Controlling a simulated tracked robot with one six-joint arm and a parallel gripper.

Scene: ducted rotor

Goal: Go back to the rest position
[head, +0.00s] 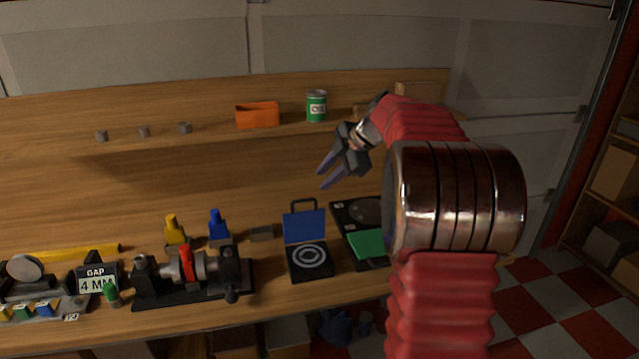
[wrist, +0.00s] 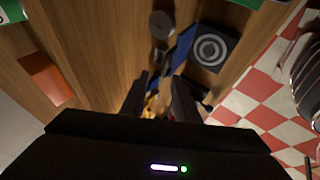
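My gripper (head: 328,174) hangs in the air above the back of the workbench, near the shelf, with its fingers pointing down and left. In the wrist view its two dark fingers (wrist: 158,100) stand apart with nothing between them. My red arm rises at the right of the head view and hides the bench's right end. Below the gripper is a black case with an open blue lid (head: 304,226) and a ringed disc (head: 310,257). The ringed disc also shows in the wrist view (wrist: 210,50).
An orange bin (head: 257,116) and a green can (head: 316,105) stand on the shelf behind the gripper. A black fixture with a red part (head: 187,263), yellow (head: 173,230) and blue (head: 217,224) bottles, and a gap sign (head: 96,282) occupy the bench's left side.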

